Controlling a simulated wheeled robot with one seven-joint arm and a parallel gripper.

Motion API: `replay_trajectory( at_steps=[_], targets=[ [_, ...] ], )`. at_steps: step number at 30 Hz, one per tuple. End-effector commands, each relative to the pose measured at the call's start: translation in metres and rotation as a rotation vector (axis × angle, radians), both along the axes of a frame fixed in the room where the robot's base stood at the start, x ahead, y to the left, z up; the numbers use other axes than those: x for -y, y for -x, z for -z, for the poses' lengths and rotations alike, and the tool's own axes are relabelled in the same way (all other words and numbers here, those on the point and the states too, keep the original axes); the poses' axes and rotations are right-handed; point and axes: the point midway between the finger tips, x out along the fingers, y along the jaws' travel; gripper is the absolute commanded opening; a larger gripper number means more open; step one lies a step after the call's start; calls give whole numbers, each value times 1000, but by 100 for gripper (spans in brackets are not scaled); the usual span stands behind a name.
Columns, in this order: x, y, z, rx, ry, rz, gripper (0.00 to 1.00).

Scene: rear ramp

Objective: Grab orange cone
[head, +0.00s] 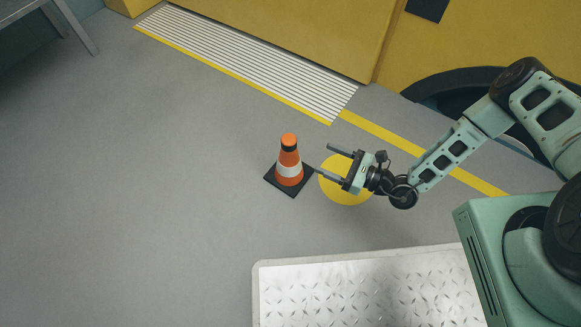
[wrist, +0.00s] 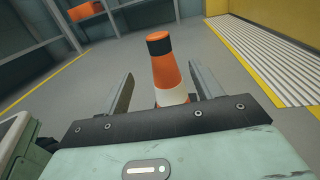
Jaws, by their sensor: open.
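An orange cone (head: 289,163) with a white band, a black collar near the top and a square black base stands upright on the grey floor. In the head view my gripper (head: 324,161) is just to the right of the cone, its two fingers pointing left toward it. The fingers are apart and empty. In the wrist view the cone (wrist: 165,70) rises ahead, between the open fingers of my gripper (wrist: 163,82). Its lower part is hidden behind the gripper body. I cannot tell whether a fingertip touches the cone.
A yellow floor disc (head: 345,190) lies under my gripper. A diamond-plate panel (head: 375,292) is at the bottom of the head view. A ribbed ramp strip (head: 245,58) runs along the yellow vehicle (head: 300,30). A metal bench (head: 35,15) stands top left. The floor left of the cone is clear.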

Motion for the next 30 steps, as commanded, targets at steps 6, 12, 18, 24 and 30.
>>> replay_trajectory(
  at_steps=[6, 12, 18, 24, 30],
  targets=[
    [-42, -23, 5, 2, -1, -8, 65],
    [-71, -41, 4, 1, 0, -6, 65],
    [-83, -48, 1, 1, 0, -5, 65],
    [-99, -57, 4, 2, 0, -6, 65],
    [-120, -70, 2, 2, 0, -6, 65]
  ],
)
